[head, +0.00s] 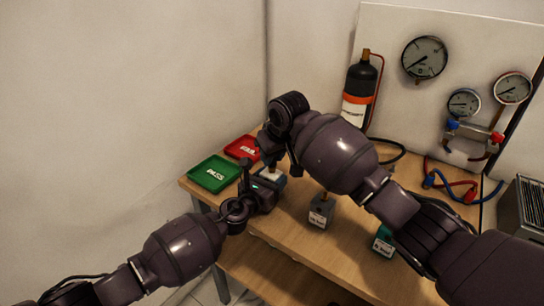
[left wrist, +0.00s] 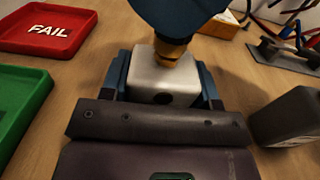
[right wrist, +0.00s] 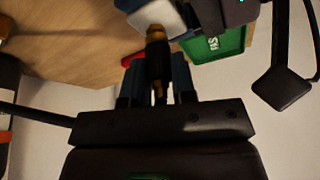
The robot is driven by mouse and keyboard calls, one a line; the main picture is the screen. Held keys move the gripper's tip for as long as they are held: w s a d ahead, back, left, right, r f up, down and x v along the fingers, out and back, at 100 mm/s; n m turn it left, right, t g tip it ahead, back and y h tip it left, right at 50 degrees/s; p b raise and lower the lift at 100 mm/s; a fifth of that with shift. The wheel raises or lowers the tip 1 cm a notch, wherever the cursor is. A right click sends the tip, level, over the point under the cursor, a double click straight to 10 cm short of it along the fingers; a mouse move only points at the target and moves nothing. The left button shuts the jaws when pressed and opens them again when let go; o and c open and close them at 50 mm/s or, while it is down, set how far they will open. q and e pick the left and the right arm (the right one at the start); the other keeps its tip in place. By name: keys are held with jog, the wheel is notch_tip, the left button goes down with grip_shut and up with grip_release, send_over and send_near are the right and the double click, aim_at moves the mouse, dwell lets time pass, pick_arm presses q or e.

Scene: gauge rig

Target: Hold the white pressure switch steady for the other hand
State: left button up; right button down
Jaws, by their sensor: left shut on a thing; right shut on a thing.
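The white pressure switch (left wrist: 160,82) stands upright with a brass fitting (left wrist: 170,52) on top. My left gripper (head: 268,182) is shut on its body, one blue finger on each side in the left wrist view. My right gripper (head: 271,152) is directly above it, pointing down. In the right wrist view its fingers are shut on a black hose coupling (right wrist: 158,68), which lines up with the brass fitting and appears to meet it. Whether the two are joined cannot be told. In the head view the grippers hide most of the switch (head: 270,174).
The green PASS tray (head: 213,174) and red FAIL tray (head: 242,148) lie at the table's left end. A grey switch (head: 321,212) and a teal one (head: 384,243) stand to the right. A black gas bottle (head: 361,82) and gauge panel (head: 388,50) stand behind.

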jog(key=shift+r, duration=0.15)
jog(key=shift+r, duration=2.3)
pick_arm(q)
jog(key=o, duration=1.2)
jog(key=shift+c, duration=0.2)
jog(key=v, duration=1.2)
pick_arm(e)
jog(key=shift+r, duration=0.1)
